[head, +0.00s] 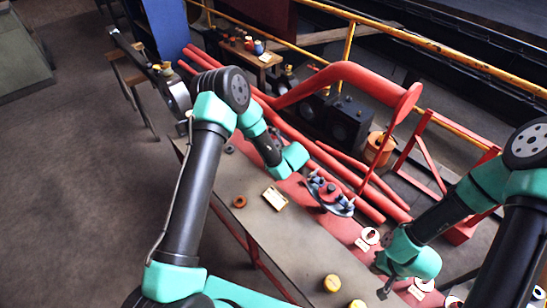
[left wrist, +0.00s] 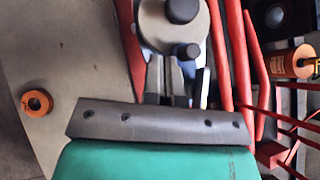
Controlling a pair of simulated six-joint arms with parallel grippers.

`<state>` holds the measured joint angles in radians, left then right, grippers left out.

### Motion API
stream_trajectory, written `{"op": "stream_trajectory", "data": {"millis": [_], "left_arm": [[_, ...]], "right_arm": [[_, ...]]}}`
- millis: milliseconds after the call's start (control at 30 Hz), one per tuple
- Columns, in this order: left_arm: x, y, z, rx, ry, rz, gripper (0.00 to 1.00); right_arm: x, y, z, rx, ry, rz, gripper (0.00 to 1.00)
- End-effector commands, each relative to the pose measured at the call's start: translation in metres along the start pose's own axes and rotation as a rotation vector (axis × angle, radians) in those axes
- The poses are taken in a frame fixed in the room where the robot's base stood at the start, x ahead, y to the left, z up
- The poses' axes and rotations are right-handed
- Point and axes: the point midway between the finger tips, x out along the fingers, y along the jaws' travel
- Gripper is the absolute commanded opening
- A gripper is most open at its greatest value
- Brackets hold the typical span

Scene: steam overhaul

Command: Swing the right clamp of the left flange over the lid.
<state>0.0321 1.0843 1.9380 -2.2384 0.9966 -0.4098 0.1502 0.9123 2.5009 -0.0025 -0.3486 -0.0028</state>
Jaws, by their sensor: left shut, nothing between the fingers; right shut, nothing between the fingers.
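My left gripper (left wrist: 172,98) is shut and empty. In the head view my left wrist is just left of the flange. My right gripper (head: 384,291) is shut and empty, low on the right.
An orange ring (head: 239,201) and a cream tag (head: 275,198) lie on the grey bench (head: 250,180). Yellow round pieces (head: 332,283) stand at the front. Long red pipes (head: 345,168) run behind the flange. A white ring (head: 370,236) lies to its right.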

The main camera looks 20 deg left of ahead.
Motion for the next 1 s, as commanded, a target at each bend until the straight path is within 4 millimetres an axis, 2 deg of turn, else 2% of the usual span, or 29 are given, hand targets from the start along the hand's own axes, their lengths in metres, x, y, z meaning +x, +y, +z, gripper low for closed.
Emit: {"op": "stream_trajectory", "data": {"millis": [167,600,800,1000], "left_arm": [[-0.020,0.011,-0.016,0.010,0.002,-0.009,0.00],[-0.090,0.050,-0.004,0.008,0.000,-0.009,0.00],[-0.102,0.057,-0.002,0.007,0.000,-0.008,0.00],[-0.102,0.057,-0.002,0.007,0.000,-0.008,0.00]], "right_arm": [[0.000,0.000,0.000,0.000,0.000,0.000,0.00],[0.000,0.000,0.000,0.000,0.000,0.000,0.00],[0.000,0.000,0.000,0.000,0.000,0.000,0.00],[0.000,0.000,0.000,0.000,0.000,0.000,0.00]]}}
